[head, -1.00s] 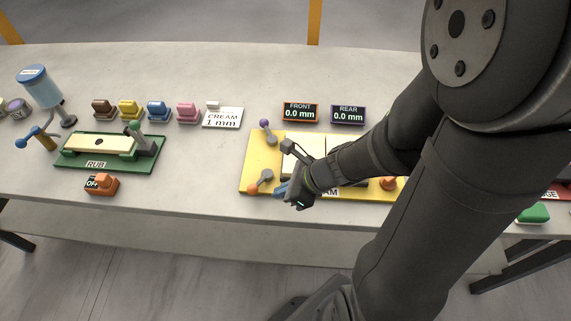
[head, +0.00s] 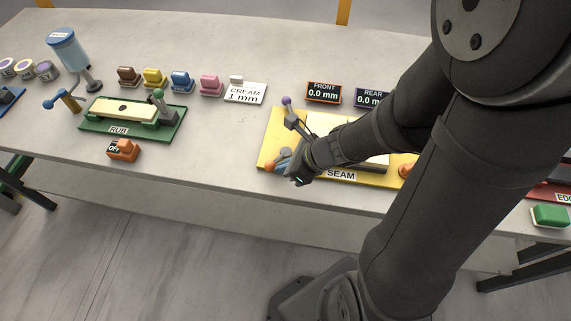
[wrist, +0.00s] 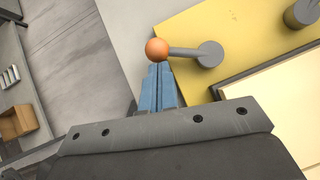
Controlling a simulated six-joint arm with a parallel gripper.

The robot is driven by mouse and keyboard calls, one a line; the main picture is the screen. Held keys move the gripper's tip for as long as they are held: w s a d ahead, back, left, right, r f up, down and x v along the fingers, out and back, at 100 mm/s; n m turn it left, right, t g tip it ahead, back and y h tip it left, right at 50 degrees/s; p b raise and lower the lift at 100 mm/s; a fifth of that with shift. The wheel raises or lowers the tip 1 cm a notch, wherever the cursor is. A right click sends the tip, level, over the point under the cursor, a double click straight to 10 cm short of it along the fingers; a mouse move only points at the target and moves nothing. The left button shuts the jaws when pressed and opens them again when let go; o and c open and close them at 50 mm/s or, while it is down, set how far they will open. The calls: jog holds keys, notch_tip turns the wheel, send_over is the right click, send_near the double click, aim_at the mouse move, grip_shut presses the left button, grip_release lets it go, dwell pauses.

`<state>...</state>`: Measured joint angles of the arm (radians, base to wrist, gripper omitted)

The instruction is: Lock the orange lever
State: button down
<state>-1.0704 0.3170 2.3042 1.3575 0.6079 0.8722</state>
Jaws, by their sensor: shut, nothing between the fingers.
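The orange lever has an orange ball knob (head: 269,167) on a short arm from a grey pivot, at the front left corner of the yellow SEAM board (head: 266,149). In the wrist view, the orange knob (wrist: 157,49) is at the left end of the arm and the grey pivot (wrist: 209,54) sits on the yellow board at right. My gripper (head: 279,167) is shut and empty. Its blue fingertips (wrist: 159,68) are right beside the knob; I cannot tell whether they touch it. The gripper partly hides the lever arm in the head view.
A purple-knobbed lever (head: 286,101) stands at the board's back left corner. A pale panel (wrist: 280,125) lies on the board. FRONT (head: 323,92) and REAR displays read 0.0 mm. The green RUB board (head: 174,124) and orange OFF switch (head: 123,150) are left, with bare slab between.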

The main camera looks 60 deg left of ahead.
jog(key=shift+s+a+m, duration=0.15)
jog(key=shift+s+m, duration=0.05)
jog(key=shift+m, duration=0.2)
jog(key=shift+s+a+m+t+y, duration=0.2)
jog(key=shift+s+a+m+t, duration=0.1)
jog(key=shift+m+t, duration=0.2)
jog(key=shift+s+a+m+t+y, duration=0.15)
jog(key=shift+s+m+t+y, duration=0.1)
jog(key=shift+m+t, duration=0.25)
jog(key=shift+s+a, duration=0.25)
jog(key=shift+a, duration=0.35)
jog(key=shift+s+a, duration=0.25)
jog(key=shift+a, duration=1.65)
jog(key=d, duration=0.1)
jog(key=s+d, duration=0.1)
jog(key=d, duration=0.1)
jog(key=shift+s+d+r, duration=0.25)
jog(key=shift+s+r, duration=0.15)
jog(key=d+r, duration=0.1)
jog(key=s+d+r, duration=0.1)
jog(key=r, duration=0.1)
jog(key=s+d+r, duration=0.1)
jog(key=d+r, duration=0.2)
jog(key=r, duration=0.1)
jog(key=shift+s+d+r, duration=0.35)
jog(key=shift+s+d, duration=0.05)
